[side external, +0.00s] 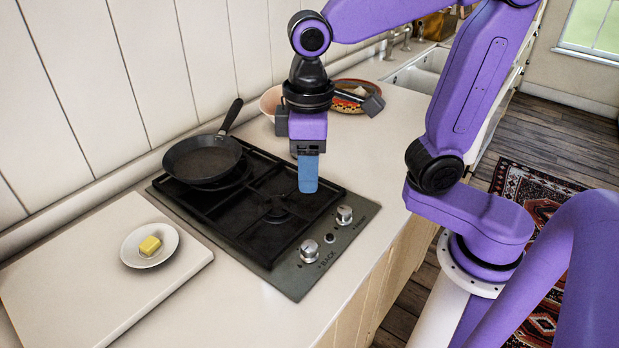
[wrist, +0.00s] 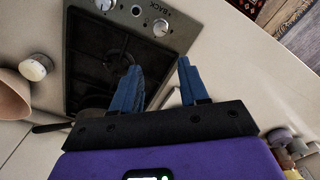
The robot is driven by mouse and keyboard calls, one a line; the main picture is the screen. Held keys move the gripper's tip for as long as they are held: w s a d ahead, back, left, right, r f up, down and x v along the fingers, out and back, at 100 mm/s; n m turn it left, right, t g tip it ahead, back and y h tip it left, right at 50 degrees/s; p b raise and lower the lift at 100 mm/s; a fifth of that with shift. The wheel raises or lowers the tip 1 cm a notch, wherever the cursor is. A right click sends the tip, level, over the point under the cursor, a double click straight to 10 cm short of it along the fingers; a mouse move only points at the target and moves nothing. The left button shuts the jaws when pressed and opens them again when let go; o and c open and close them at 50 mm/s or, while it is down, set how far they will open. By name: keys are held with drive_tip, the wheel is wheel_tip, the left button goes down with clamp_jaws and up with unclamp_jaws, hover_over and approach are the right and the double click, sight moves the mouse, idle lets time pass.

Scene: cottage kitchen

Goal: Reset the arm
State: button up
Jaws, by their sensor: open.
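My purple arm holds my gripper (side external: 307,176) above the right part of the black stove top (side external: 335,240), pointing down. In the wrist view my gripper (wrist: 160,80) shows two blue fingers spread apart with nothing between them. The stove top (wrist: 75,45) lies below and to the left of the fingers there. A black frying pan (side external: 200,160) stands on the back left of the stove top, apart from my gripper.
A white plate (side external: 130,253) with a yellow block (side external: 149,245) sits on a pale board (side external: 60,290) at left. Behind my gripper are a pinkish bowl (side external: 270,101) and a patterned bowl (side external: 345,106). The counter front right of the bowls (side external: 385,140) is clear.

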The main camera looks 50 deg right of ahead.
drive_tip(key=s+d+f+n, duration=0.5)
drive_tip(key=s+d, duration=0.4)
drive_tip(key=s, duration=0.3)
drive_tip(key=shift+d+f, duration=0.3)
drive_tip(key=shift+f, duration=0.45)
drive_tip(key=shift+w, duration=0.1)
idle(1.0)
